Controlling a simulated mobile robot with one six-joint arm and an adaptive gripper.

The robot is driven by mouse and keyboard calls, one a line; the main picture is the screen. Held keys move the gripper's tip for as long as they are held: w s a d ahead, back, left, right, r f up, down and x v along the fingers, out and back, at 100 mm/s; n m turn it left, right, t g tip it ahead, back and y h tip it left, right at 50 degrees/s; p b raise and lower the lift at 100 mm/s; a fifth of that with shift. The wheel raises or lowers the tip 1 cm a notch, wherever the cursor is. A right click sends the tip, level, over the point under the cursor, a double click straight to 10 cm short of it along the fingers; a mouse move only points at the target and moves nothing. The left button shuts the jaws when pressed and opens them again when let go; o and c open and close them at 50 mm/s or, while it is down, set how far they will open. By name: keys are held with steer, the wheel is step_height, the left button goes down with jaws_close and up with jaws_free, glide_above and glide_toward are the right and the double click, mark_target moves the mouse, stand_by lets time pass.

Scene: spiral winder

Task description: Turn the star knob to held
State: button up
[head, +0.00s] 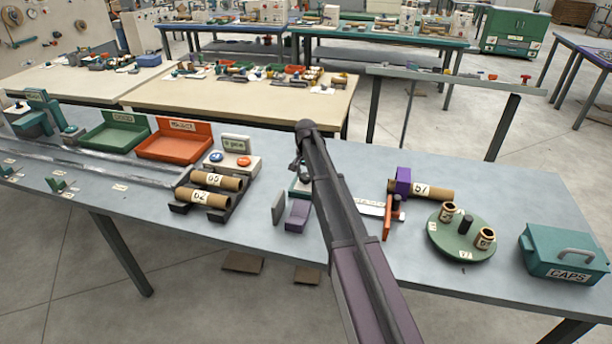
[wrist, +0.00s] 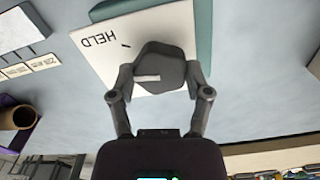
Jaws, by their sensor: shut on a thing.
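In the wrist view, the dark star knob (wrist: 165,66) sits on a white plate (wrist: 95,62) with a teal edge. The knob's pale pointer line lies nearly level and points left. The word HELD and a short dark tick mark (wrist: 126,44) are up and left of the knob, away from the pointer's line. My gripper (wrist: 160,80) is shut on the knob, one finger on each side. In the head view my arm hides the knob and most of the plate.
In the head view, a cardboard tube (head: 432,191) in a purple holder (head: 403,181), a green turntable (head: 452,247) and a teal CAPS box (head: 565,262) are right of my arm. Two tubes on a dark rack (head: 236,200) and a small purple block (head: 297,216) are left.

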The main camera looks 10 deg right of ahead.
steer(key=shift+m, duration=2)
steer(key=o, duration=1.2)
steer(key=shift+c, duration=0.2)
